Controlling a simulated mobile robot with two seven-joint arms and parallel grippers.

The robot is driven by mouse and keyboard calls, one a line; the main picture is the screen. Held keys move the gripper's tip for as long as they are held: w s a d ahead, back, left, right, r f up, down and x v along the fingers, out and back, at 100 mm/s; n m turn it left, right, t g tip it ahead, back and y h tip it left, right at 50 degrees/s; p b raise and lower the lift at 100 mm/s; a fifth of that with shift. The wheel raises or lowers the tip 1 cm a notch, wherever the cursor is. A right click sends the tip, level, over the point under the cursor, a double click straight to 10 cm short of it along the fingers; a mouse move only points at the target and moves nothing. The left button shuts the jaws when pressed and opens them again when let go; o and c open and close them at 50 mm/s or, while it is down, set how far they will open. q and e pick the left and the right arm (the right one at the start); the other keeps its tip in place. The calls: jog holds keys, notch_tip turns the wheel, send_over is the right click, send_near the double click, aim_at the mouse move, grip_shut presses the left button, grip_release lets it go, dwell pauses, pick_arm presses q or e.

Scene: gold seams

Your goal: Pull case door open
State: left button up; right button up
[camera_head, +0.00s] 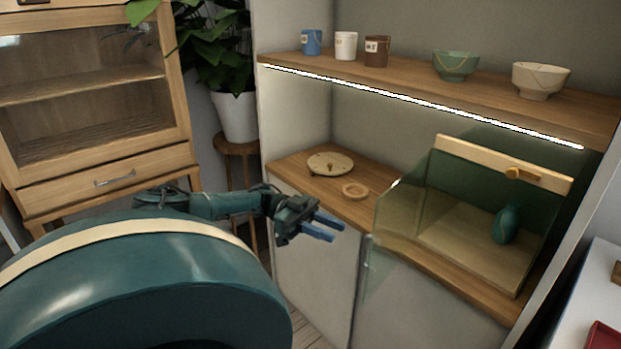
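The case (462,246) stands on the right part of the wooden counter. It has clear glass sides, a wooden floor, a dark green inside and a light wooden bar (470,157) along its top with a small wooden knob (520,173). A dark green vase (507,224) stands inside. I cannot tell for sure which pane is the door, or whether it is open. My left gripper (329,227) is in front of the counter, left of the case and apart from it. Its blue fingers are spread with nothing between them. My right gripper is out of view.
A round wooden disc (330,164) and a wooden ring (355,190) lie on the counter. The lit shelf (420,91) above holds several cups and two bowls. A wooden cabinet (95,160) and a potted plant (235,116) stand at left. A white surface (590,290) is at right.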

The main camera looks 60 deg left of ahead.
pick_arm(q)
jog(key=b+v, duration=0.1)
jog(key=v, duration=0.4)
jog(key=shift+a+b, duration=0.25)
jog(key=shift+b, duration=0.15)
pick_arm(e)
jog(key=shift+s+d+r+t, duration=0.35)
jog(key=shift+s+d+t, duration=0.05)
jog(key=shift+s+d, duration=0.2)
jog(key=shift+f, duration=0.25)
